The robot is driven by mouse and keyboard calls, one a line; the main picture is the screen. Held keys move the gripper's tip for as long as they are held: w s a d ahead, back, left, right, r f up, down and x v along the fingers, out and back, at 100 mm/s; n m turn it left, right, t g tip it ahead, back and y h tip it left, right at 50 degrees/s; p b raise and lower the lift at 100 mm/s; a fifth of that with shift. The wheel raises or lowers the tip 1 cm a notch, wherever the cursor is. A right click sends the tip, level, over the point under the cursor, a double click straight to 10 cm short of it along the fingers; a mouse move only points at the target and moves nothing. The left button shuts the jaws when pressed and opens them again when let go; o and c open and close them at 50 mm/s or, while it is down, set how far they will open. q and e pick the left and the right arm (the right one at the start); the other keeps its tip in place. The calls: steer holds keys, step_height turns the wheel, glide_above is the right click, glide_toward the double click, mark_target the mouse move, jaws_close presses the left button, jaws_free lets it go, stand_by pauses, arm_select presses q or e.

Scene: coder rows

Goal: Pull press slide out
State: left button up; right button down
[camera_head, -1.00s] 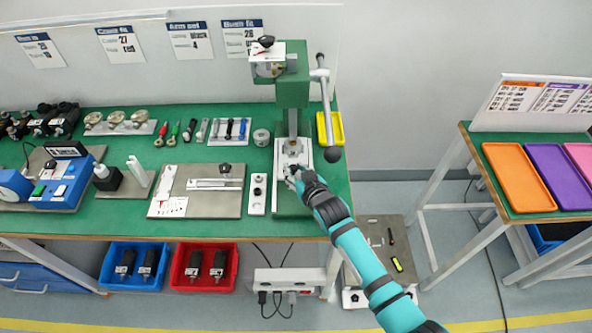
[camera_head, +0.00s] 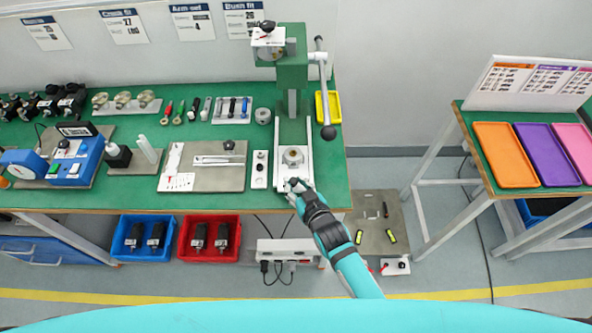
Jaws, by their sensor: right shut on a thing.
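The green arbor press (camera_head: 292,75) stands at the right end of the green workbench. Its light grey press slide (camera_head: 281,158) lies on the press base and reaches to the bench's front edge, with a round metal fixture (camera_head: 293,156) on it, forward of the ram. My right gripper (camera_head: 293,186) is shut at the slide's front end, where its handle would be; the fingers hide the handle. My left gripper is not in view, but a teal arm part crosses the bottom of the picture.
A yellow tray (camera_head: 328,107) lies right of the press. Red (camera_head: 209,238) and blue (camera_head: 143,238) bins sit below. A side table with an orange tray (camera_head: 505,155) stands at right.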

steer(key=shift+r, duration=0.1)
steer(key=shift+w, duration=0.3)
steer(key=c, duration=1.4)
jaws_free()
steer(key=shift+w+f, duration=0.1)
steer(key=shift+f, duration=0.1)
steer(key=shift+o, duration=1.4)
steer(key=shift+r, duration=0.1)
steer(key=shift+s, duration=0.3)
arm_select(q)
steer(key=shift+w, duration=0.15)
arm_select(e)
steer(key=v, duration=1.1)
steer(key=shift+s+d, duration=0.2)
steer(key=shift+s, duration=0.1)
steer(key=shift+r, duration=0.1)
